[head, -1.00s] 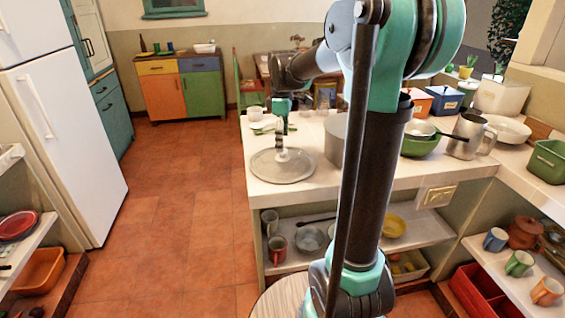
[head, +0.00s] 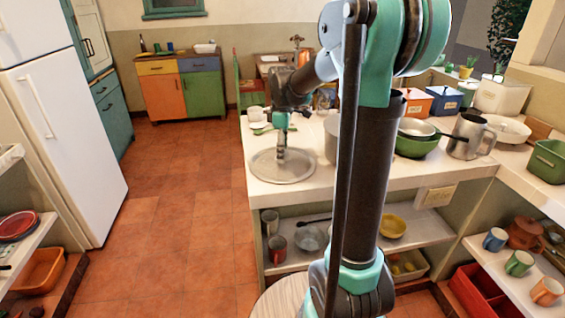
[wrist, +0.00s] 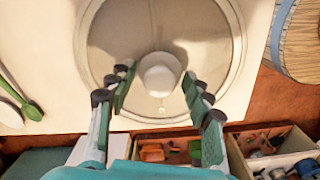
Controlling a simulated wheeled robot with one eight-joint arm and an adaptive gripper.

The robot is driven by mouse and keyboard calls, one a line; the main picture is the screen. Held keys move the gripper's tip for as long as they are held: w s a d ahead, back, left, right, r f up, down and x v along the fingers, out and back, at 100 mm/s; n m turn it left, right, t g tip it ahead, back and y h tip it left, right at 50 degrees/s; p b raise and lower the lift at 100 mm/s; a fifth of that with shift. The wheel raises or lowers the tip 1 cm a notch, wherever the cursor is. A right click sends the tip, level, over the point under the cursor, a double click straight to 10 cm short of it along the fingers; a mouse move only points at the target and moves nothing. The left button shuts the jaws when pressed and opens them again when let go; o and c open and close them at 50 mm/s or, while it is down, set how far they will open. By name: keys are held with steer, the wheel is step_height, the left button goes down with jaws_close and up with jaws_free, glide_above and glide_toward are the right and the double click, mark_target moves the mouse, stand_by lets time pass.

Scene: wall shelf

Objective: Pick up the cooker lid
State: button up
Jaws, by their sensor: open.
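The cooker lid (head: 268,167) is a round, flat grey-white disc lying on the white counter near its front left corner. In the wrist view the lid (wrist: 110,30) fills the upper middle, with a pale round knob (wrist: 160,74) at its centre. My gripper (head: 281,155) is down over the lid in the head view and hides the knob there. In the wrist view my gripper (wrist: 158,84) is open, one finger on either side of the knob. Gaps show between the fingers and the knob.
A pale pot (head: 331,140) stands right of the lid, partly behind my arm. A green spoon (head: 262,129) and a white cup (head: 255,113) lie behind it. The counter's front edge is close to the lid.

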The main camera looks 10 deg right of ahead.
steer(key=shift+s+f, duration=0.1)
jaws_close()
stand_by(0.4)
